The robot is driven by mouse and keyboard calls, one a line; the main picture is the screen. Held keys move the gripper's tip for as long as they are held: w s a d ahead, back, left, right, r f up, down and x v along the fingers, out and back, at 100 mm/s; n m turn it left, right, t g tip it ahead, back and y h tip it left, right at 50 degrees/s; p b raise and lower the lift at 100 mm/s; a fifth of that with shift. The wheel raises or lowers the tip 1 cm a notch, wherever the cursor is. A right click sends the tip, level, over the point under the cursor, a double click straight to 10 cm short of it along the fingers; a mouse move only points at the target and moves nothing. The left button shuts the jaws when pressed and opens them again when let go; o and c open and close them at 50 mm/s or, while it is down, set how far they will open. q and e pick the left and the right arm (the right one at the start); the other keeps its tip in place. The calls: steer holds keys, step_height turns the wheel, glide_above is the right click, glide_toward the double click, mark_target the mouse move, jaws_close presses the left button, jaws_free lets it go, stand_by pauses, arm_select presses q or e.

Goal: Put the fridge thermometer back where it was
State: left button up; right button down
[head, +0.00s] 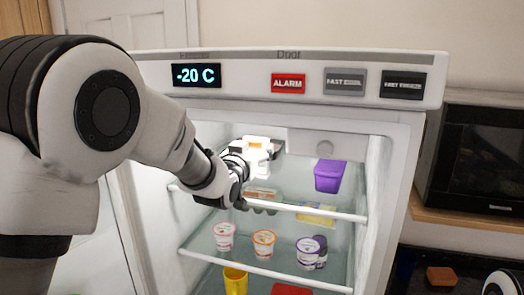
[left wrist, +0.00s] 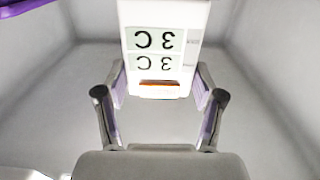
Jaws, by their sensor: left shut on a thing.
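The fridge thermometer is a white block with "3 C" shown twice, upside down, and an orange strip at its near end; it fills the top middle of the left wrist view (left wrist: 193,20). My left gripper (left wrist: 160,84) is shut on it, with one purple-padded finger on each side. In the head view my left arm reaches into the open fridge, and the left gripper (head: 256,158) is brightly lit above the upper shelf. Whether the thermometer touches a surface cannot be told. My right gripper is not in view.
A purple tub (head: 329,175) stands right of the gripper. An egg carton (head: 262,195) and a yellow pack (head: 317,213) are near the shelf's front rail (head: 310,211). Several yogurt pots (head: 263,244) stand on the shelf below. The fridge's control panel (head: 245,78) overhangs the opening.

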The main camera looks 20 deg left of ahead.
mark_target(264, 173)
arm_select(q)
step_height(264, 173, down, 3)
steer(key=shift+d+r, duration=0.1)
steer(key=shift+s, duration=0.4)
steer(key=shift+s+a, duration=0.2)
steer(key=shift+w+f, duration=0.1)
steer(key=shift+f, duration=0.15)
steer(key=o, duration=1.3)
steer(key=shift+w+d+f, duration=0.1)
steer(key=shift+w+d, duration=0.05)
steer(key=shift+w, duration=0.05)
steer(key=shift+s, duration=0.15)
